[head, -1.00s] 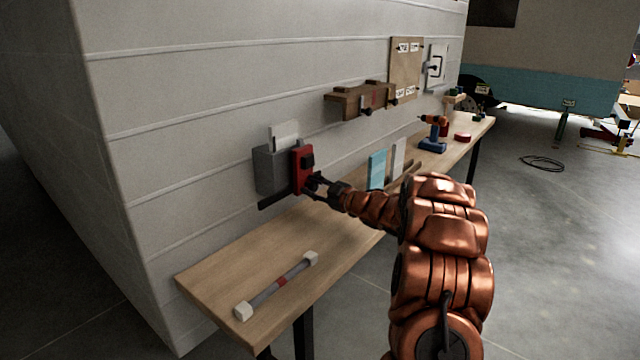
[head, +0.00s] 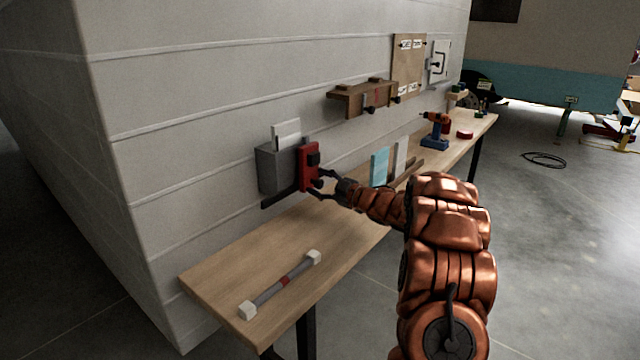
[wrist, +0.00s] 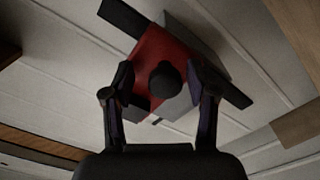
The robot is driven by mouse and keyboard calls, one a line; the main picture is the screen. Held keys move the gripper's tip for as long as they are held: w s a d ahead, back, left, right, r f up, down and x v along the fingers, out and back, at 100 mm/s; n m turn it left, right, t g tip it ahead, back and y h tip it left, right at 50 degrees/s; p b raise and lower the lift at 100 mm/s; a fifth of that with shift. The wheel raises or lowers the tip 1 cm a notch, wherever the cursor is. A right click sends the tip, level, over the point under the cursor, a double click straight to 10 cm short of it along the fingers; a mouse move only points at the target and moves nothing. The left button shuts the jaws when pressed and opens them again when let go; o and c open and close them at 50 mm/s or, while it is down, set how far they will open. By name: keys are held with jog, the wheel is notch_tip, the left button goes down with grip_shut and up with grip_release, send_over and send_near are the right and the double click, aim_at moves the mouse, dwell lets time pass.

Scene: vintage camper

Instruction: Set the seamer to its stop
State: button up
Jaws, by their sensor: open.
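The seamer appears to be the wall-mounted unit with a red block (head: 308,168) on a grey box (head: 276,170), above a dark bar (head: 279,197). In the wrist view the red block (wrist: 160,50) carries a round black knob (wrist: 165,80). My gripper (head: 318,183) is open in front of the red block. In the wrist view its two fingers (wrist: 165,88) stand on either side of the knob, with gaps visible, so it holds nothing. I cannot tell how far the block is from its stop.
The wooden bench (head: 225,275) runs below along the wall. A grey bar with white ends (head: 282,283) lies at its near end. Blue (head: 379,167) and white panels, then a drill (head: 436,130), stand farther along. A wooden shelf (head: 365,97) is on the wall.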

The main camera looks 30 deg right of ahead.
jog(key=v, duration=1.2)
dwell(0.6)
